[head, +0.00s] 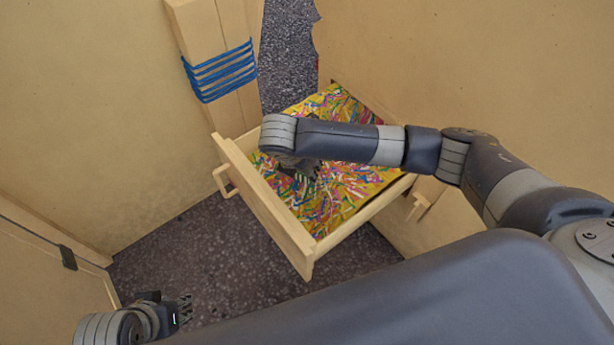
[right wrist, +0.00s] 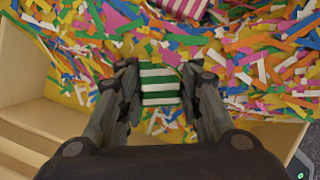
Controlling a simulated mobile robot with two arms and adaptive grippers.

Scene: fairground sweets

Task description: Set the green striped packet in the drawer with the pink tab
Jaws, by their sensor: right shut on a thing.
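The green striped packet (right wrist: 160,85), green and white, is between the fingers of my right gripper (right wrist: 160,88) in the right wrist view. The gripper is shut on it, over the confetti-filled drawer. In the head view my right gripper (head: 298,166) is inside the outline of the open drawer (head: 265,205), and the packet is hidden there. I cannot tell whether the packet touches the confetti. No pink tab shows on this drawer. My left gripper (head: 182,311) is low at the left, away from the drawer; its finger opening is unclear.
A pink striped packet (right wrist: 184,7) lies on the confetti beyond the gripper. The drawer's front has a wooden handle (head: 224,180). Another handle (head: 420,207) is on the cabinet at right. Blue bands (head: 220,72) wrap a wooden post behind. Dark floor (head: 190,255) is clear at left.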

